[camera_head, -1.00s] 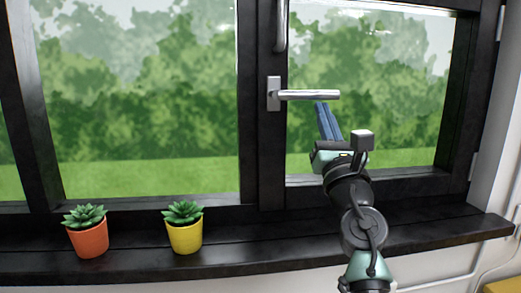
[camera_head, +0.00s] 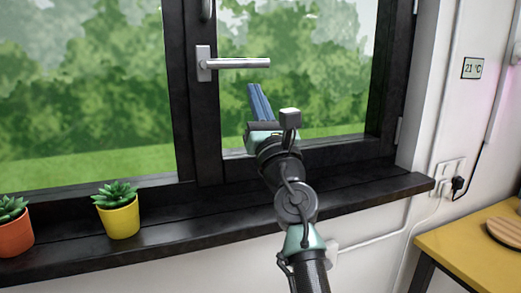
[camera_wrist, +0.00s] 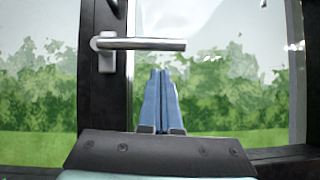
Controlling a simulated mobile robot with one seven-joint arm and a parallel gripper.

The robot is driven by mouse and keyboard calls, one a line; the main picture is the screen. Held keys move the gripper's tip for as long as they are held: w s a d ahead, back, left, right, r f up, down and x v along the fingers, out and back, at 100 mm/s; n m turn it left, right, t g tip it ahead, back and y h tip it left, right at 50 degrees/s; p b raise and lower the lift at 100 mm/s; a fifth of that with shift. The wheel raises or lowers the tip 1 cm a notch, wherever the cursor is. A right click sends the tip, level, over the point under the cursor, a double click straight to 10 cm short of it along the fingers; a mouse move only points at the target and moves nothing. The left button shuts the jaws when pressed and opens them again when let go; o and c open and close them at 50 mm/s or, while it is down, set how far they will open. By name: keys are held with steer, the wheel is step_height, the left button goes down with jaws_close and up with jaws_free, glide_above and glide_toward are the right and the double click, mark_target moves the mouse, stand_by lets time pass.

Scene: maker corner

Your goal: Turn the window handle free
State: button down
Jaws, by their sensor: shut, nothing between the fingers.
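The window handle (camera_head: 238,63) is a silver lever on a pale plate on the black window frame. It points horizontally to the right in the head view. It also shows in the wrist view (camera_wrist: 145,44), above my fingertips. My gripper (camera_head: 259,88) is shut and empty, its blue fingers pointing up just below the lever's free end. In the wrist view my gripper (camera_wrist: 161,73) shows a visible gap between its tips and the lever, and they look apart.
A yellow pot (camera_head: 121,221) and an orange pot (camera_head: 15,236) with succulents stand on the black sill (camera_head: 180,228) to the left. A yellow table (camera_head: 465,243) with a wooden board (camera_head: 508,233) is at the right. The sill right of my arm is clear.

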steer(key=p+v, duration=0.1)
steer(key=v, duration=1)
steer(key=shift+w+d+f, duration=0.15)
steer(key=shift+w+f, duration=0.15)
steer(key=shift+w, duration=0.05)
